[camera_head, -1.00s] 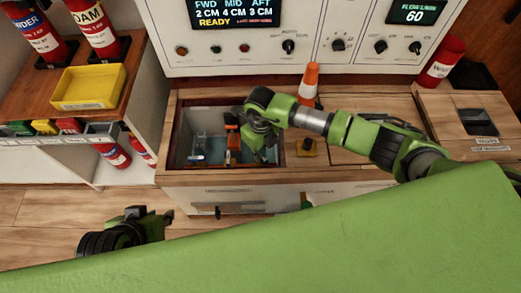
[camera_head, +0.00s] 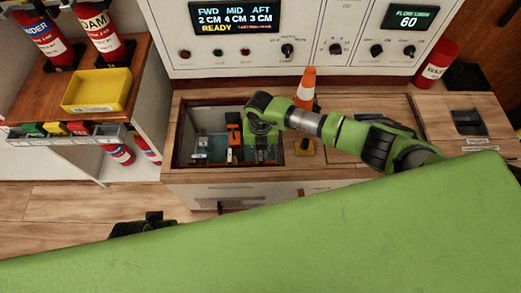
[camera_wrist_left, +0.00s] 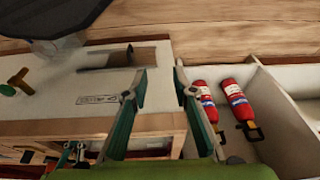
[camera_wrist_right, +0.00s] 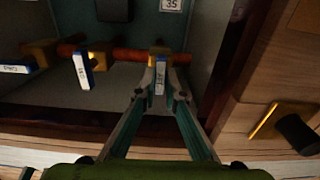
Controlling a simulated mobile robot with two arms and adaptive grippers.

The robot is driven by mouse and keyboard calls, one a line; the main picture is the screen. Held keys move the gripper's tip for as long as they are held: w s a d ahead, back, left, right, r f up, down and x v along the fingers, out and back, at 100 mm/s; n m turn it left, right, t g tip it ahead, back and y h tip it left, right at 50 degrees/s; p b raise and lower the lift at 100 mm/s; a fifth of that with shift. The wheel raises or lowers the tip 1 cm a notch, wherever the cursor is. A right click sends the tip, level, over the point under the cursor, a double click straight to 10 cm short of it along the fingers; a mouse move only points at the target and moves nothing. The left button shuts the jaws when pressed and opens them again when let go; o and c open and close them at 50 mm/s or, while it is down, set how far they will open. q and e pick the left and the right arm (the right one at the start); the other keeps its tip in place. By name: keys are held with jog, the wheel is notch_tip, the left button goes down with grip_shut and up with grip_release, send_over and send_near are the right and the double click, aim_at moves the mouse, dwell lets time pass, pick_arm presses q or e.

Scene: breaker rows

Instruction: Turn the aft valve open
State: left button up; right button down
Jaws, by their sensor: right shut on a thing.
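The aft valve's handle (camera_wrist_right: 160,78), with a white and blue AFT label, sits on an orange pipe in the right wrist view. It lies across the pipe. My right gripper (camera_wrist_right: 161,84) is shut on this handle, with its fingertips on both sides of it. In the head view my right gripper (camera_head: 262,150) reaches down into the open recess (camera_head: 178,140), and the aft handle is hidden there. My left gripper (camera_wrist_left: 160,82) is open and empty in the left wrist view, above the floor side of the cabinet.
A second labelled handle (camera_wrist_right: 82,70) lies across the pipe, and a third (camera_wrist_right: 14,68) lies along it. An orange cone (camera_head: 307,85) stands behind my right arm. The display (camera_head: 238,18) reads FWD 2, MID 4, AFT 3 CM, READY. A yellow tray (camera_head: 97,90) is at left.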

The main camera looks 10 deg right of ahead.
aim_at(260, 155)
pick_arm(q)
jog(key=shift+f, duration=0.4)
pick_arm(e)
jog(key=c, duration=2.1)
grip_release()
jog(key=shift+c, duration=0.2)
notch_tip(260, 155, up, 12)
